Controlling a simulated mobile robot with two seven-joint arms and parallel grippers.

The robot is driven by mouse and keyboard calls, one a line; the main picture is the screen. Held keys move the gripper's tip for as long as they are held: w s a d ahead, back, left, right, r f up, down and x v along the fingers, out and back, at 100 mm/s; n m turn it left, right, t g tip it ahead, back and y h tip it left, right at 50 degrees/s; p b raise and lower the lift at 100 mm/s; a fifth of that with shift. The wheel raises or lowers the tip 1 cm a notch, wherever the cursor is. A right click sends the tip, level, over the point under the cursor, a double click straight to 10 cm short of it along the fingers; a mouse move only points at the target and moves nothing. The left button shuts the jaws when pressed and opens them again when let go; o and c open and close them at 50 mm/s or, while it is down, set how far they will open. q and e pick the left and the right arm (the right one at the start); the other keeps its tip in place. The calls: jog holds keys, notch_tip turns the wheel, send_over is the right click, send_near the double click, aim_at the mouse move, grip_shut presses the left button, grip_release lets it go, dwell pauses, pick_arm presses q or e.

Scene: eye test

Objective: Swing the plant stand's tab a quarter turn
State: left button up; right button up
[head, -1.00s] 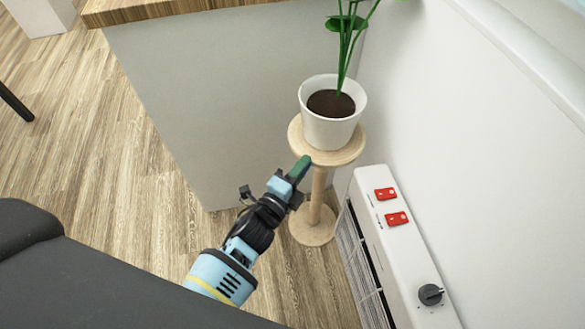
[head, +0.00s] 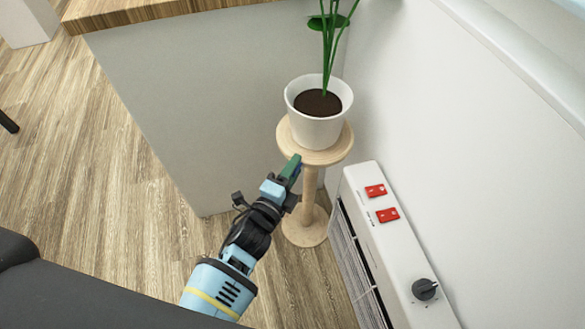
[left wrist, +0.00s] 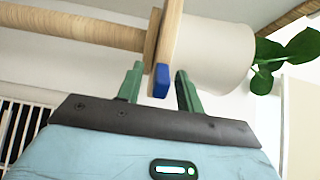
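The plant stand (head: 311,201) is pale wood, with a round top, a thin post and a round foot. It stands upright in the corner. Its tab (left wrist: 161,81) is a small blue block at the edge of the stand's top in the left wrist view; in the head view it is hidden behind my gripper. My left gripper (head: 291,168) is at the near edge of the top. In the left wrist view its two green fingers (left wrist: 160,85) are open, one on each side of the tab, with a gap showing on both sides. My right gripper is in neither view.
A white pot (head: 317,127) with a green plant stands on the stand. A white heater (head: 380,240) with red switches and a dark knob is close on the right, along the wall. A grey panel under a wooden counter (head: 150,14) is behind. Open floor lies left.

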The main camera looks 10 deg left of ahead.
pick_arm(q)
jog(key=p+v, duration=0.1)
jog(key=v, duration=0.6)
jog(key=shift+s, duration=0.35)
jog(key=shift+a, duration=0.1)
